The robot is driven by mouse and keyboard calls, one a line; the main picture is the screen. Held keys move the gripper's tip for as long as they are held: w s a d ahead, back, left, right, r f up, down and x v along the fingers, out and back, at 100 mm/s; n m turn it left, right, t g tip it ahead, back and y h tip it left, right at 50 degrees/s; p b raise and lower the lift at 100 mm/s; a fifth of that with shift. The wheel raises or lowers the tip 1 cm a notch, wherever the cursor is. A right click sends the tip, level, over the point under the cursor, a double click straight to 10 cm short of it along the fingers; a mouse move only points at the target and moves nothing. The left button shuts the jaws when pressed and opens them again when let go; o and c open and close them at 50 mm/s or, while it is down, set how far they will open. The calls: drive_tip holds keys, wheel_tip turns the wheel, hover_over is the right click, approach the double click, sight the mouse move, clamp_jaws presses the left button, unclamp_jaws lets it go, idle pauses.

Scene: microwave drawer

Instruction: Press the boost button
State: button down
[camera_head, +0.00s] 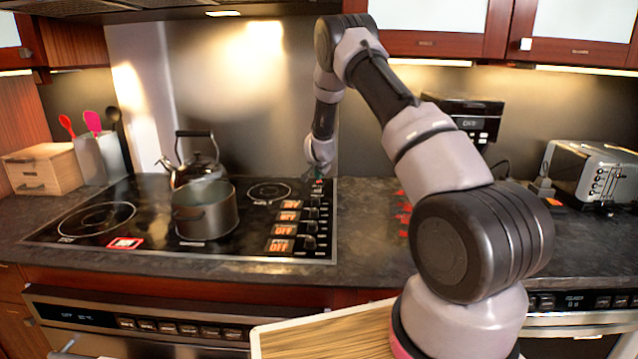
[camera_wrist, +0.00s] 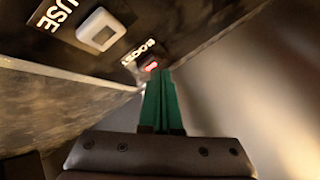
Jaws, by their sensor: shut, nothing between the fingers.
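The boost button (camera_wrist: 151,65) shows in the wrist view as a small red-lit spot beside the BOOST label, at the back edge of the black cooktop. My gripper (camera_wrist: 158,74) has its two green fingers shut together, with nothing between them. Its fingertips appear right at the near side of the button; I cannot tell whether they touch it. In the head view my gripper (camera_head: 318,172) points down over the cooktop's (camera_head: 150,190) back right corner, where the button is too small to make out.
A pale square button (camera_wrist: 100,30) lies beside the boost button. Several knobs with orange OFF displays (camera_head: 283,230) run along the cooktop's right side. A pot (camera_head: 205,212) and a kettle (camera_head: 195,165) stand left of them. A toaster (camera_head: 595,172) stands far right.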

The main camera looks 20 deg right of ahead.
drive_tip(key=shift+f, duration=0.25)
idle(0.4)
drive_tip(key=shift+r, duration=0.65)
wheel_tip(320, 180, up, 6)
idle(0.5)
